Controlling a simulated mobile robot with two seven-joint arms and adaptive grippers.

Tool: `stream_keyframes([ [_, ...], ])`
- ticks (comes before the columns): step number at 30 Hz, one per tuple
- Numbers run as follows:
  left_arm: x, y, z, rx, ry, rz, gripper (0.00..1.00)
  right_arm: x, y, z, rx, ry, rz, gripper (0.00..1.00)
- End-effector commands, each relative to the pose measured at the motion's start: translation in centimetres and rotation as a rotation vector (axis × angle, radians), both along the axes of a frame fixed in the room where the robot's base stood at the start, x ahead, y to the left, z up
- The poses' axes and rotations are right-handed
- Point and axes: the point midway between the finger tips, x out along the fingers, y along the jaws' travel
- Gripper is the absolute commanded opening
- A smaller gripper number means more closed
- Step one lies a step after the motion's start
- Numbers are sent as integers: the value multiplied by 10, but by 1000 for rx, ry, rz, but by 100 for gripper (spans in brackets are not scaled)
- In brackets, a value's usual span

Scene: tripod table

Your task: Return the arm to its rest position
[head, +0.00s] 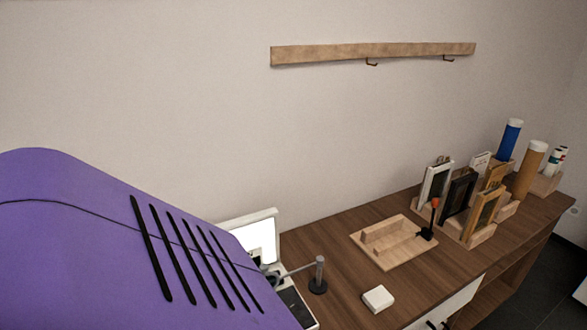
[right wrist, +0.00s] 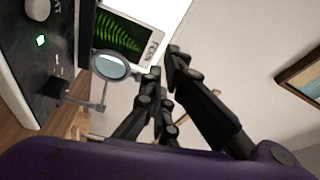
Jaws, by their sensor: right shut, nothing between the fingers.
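A large purple part of my own arm (head: 110,245) fills the lower left of the head view and hides part of the desk. No gripper shows in the head view. In the right wrist view, my right gripper (right wrist: 163,68) shows its black fingers. It is shut and empty, with nothing between the fingertips. A round lens on a thin metal arm (right wrist: 109,66) shows just left of the fingertips; I cannot tell the exact gap. My left gripper is not in view.
A white device with a lit screen (head: 257,240) stands beside a small post (head: 318,272). The wooden desk (head: 335,285) also holds a wooden tray (head: 405,256), a white block (head: 378,299), framed panels (head: 483,214) and tubes (head: 510,140). A hook rail (head: 370,51) hangs above.

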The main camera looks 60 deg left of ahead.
Motion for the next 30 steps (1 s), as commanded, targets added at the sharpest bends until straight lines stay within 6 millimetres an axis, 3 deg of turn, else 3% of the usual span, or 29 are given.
stream_keyframes([
  [6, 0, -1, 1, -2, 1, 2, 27, 0, 0, 0, -2, -9, -1, 0],
  [9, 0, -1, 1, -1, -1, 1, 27, -3, 1, -3, -44, -98, 6, 0],
  [11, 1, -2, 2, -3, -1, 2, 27, 23, -9, -6, -103, -214, -35, 0],
  [14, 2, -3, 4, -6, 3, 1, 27, 75, -43, -25, -229, -331, -139, 0],
  [18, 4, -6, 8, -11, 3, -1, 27, 140, -119, -68, -450, -425, -285, 0],
  [21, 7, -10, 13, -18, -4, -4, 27, 169, -183, -101, -614, -455, -363, 0],
  [26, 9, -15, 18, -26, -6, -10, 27, 187, -293, -152, -874, -458, -448, 0],
  [30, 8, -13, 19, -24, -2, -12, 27, 177, -395, -190, -1094, -427, -491, 0],
])
